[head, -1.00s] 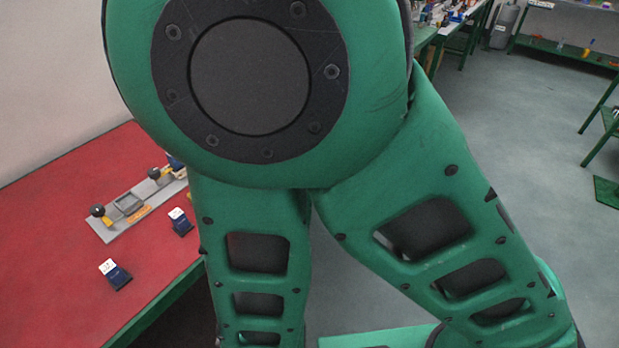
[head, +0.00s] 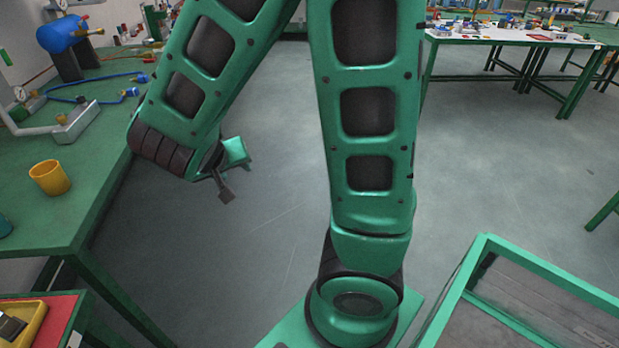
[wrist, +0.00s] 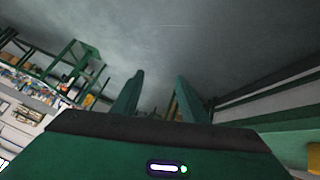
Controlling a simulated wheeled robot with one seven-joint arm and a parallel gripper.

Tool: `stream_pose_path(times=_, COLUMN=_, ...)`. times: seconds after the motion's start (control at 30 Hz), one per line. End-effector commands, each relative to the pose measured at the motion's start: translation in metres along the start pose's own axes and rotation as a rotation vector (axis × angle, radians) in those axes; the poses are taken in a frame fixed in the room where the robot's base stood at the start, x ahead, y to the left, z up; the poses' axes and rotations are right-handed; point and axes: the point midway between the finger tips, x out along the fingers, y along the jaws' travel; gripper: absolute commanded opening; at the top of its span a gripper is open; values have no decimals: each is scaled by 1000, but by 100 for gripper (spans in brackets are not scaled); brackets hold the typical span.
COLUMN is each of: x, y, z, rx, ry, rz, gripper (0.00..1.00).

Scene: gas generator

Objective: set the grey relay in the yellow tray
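A yellow tray (head: 37,321) shows at the bottom left corner of the head view, cut off by the frame edge. A dark grey block (head: 10,326) lies in it, partly out of frame; I cannot tell whether it is the grey relay. No other relay is clear in either view. My gripper (head: 232,172) hangs over the floor beside the green bench in the head view, well apart from the tray. In the wrist view my gripper (wrist: 160,95) has its two fingers apart, with only floor and background between them.
A green bench (head: 75,205) at left carries a yellow cup (head: 49,177), a blue tank (head: 66,35) and hoses. A red surface (head: 62,315) lies under the tray. A green-framed bin (head: 480,265) stands at lower right. The grey floor between is open.

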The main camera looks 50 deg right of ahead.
Motion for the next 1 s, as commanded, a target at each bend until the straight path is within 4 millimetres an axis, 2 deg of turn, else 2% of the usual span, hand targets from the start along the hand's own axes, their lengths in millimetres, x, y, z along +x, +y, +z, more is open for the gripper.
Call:
stream_pose_path(times=0.03, x=2, y=27, z=3, rx=32, ry=-66, rz=21, gripper=40)
stream_pose_path(times=0.2, x=-5, y=92, z=31, rx=72, ry=-287, rz=30, gripper=40)
stream_pose_path(times=0.43, x=-40, y=154, z=72, rx=98, ry=-529, rz=-70, gripper=40)
stream_pose_path(times=0.6, x=-71, y=180, z=97, rx=92, ry=-632, rz=-177, gripper=40)
stream_pose_path(times=0.7, x=-85, y=186, z=106, rx=74, ry=-660, rz=-222, gripper=40)
stream_pose_path(times=1.0, x=-94, y=192, z=112, rx=65, ry=-681, rz=-260, gripper=40)
